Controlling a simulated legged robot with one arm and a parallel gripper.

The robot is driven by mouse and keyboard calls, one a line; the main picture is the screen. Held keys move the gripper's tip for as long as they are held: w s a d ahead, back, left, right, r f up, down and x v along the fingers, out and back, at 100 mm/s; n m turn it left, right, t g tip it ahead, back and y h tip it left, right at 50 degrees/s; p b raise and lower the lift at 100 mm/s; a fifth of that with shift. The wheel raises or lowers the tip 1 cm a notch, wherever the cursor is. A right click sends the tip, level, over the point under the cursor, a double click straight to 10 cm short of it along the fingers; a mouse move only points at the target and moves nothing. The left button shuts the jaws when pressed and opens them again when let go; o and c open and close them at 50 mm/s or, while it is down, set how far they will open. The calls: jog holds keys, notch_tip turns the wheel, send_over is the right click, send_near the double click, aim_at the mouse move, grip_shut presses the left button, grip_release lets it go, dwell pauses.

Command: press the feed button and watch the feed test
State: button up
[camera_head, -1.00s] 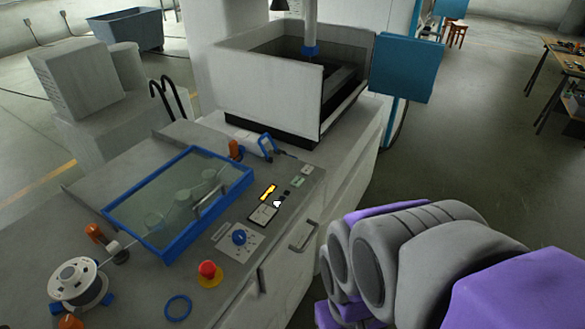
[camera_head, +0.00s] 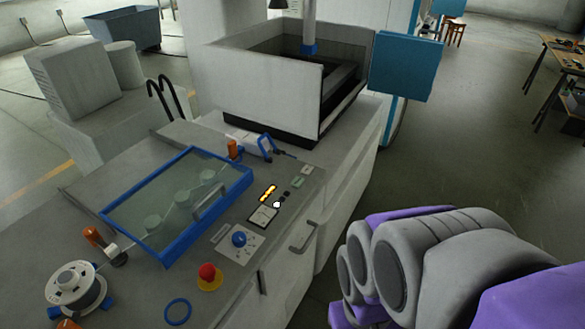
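The control area lies on the grey bench top. It has a round blue knob (camera_head: 239,239) on a pale plate, a red mushroom button (camera_head: 208,273) on a yellow base, a small white round button (camera_head: 278,204), and a yellow-orange lit strip (camera_head: 268,193). I cannot tell which one is the feed button. A blue-framed clear cover (camera_head: 178,203) is shut over several rollers. A wire spool (camera_head: 75,284) sits at the lower left. My purple and grey arm shows at the lower right, clear of the controls. My gripper is not in view.
A white open-topped machine tank (camera_head: 266,86) stands behind the bench, with a blue panel (camera_head: 405,66) at its right. A blue ring (camera_head: 178,311) lies near the front edge. A drawer handle (camera_head: 303,237) sticks out of the bench front.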

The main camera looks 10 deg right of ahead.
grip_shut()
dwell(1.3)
